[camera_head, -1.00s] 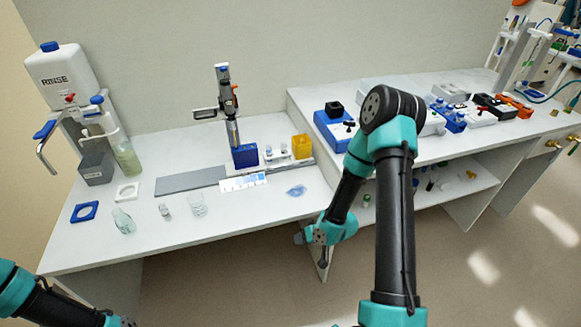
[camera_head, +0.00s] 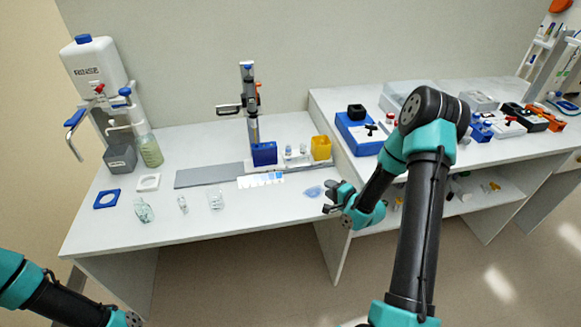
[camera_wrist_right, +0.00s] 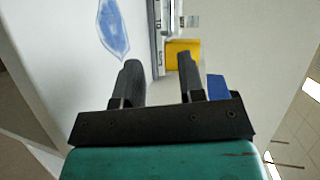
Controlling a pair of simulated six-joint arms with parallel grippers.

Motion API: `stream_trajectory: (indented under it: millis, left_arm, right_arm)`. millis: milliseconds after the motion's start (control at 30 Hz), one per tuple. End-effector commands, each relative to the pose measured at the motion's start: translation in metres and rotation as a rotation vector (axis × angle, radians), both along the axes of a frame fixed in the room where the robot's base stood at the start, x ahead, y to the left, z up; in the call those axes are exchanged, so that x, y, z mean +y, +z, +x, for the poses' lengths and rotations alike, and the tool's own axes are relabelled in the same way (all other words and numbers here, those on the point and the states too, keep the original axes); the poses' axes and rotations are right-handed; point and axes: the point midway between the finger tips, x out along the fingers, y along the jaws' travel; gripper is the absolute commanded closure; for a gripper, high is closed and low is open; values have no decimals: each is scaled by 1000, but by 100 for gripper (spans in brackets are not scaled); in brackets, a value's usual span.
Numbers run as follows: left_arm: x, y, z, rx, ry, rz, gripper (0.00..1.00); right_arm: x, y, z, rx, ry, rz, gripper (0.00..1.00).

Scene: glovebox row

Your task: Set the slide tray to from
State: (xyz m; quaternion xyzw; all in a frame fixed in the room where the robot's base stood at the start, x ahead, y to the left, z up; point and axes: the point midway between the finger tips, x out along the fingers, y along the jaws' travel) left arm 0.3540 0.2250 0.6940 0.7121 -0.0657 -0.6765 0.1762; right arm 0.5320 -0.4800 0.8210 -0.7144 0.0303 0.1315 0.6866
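A white strip with pale blue squares (camera_head: 260,180), which may be the slide tray, lies on the bench in front of the stand. It is beside the right end of a flat grey slab (camera_head: 202,177). My right gripper (camera_head: 329,198) is at the bench's front right edge, just right of a translucent blue patch (camera_head: 312,191). In the right wrist view its two fingers (camera_wrist_right: 160,75) are apart with nothing between them. The blue patch (camera_wrist_right: 113,28) shows beyond the left finger there. My left arm enters at the bottom left; its gripper is out of view.
A stand (camera_head: 252,110) with a blue block (camera_head: 264,153) and a yellow box (camera_head: 321,148) stands behind the strip. Small clear vessels (camera_head: 216,199) are to the left. A raised shelf with several devices is on the right. The front middle of the bench is clear.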

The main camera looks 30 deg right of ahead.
Motion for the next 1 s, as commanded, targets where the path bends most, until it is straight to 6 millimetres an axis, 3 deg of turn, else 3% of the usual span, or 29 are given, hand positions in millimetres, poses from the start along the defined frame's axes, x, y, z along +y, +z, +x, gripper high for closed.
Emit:
stream_trajectory:
  millis: [167,633,1000]
  left_arm:
    - [0,0,0,0,0,0,57]
    - [0,0,0,0,0,0,57]
    - [0,0,0,0,0,0,57]
  right_arm:
    - [-7,8,6,-30,-76,107,64]
    - [-7,7,12,-32,-77,112,64]
    - [-2,-3,62,-32,-76,110,64]
